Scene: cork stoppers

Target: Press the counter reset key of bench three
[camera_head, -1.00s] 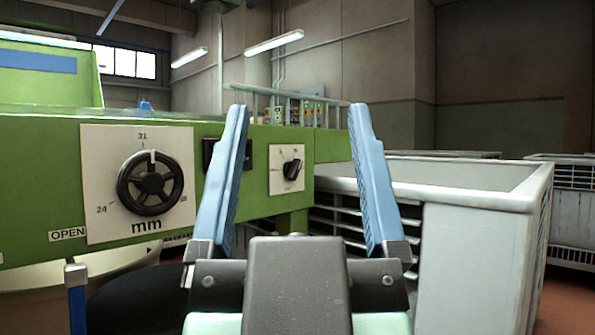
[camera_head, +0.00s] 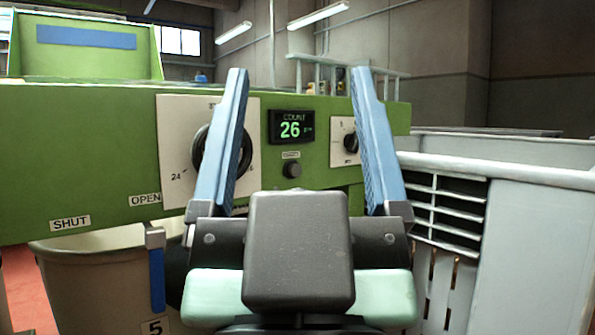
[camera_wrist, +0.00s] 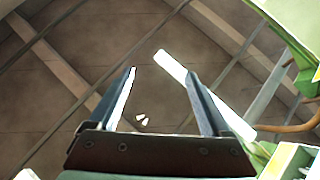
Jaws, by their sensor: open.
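A green bench (camera_head: 100,150) fills the left and middle of the head view. Its front carries a lit counter display (camera_head: 291,126) reading 26. Below it, under a small label too small to read, is a dark round key (camera_head: 292,170). My gripper (camera_head: 298,75) is open and empty, its blue fingers pointing up. Display and key show between the fingers in the picture; I see no contact. The wrist view shows the open gripper (camera_wrist: 161,73) against the ceiling, without the key. No bench number is visible.
A large dial (camera_head: 175,150) is partly behind my left finger, a small knob (camera_head: 351,142) beside my right one. A lever (camera_head: 156,270) hangs below OPEN and SHUT labels by a bin (camera_head: 90,270) marked 5. A pale slatted crate (camera_head: 540,185) stands at right.

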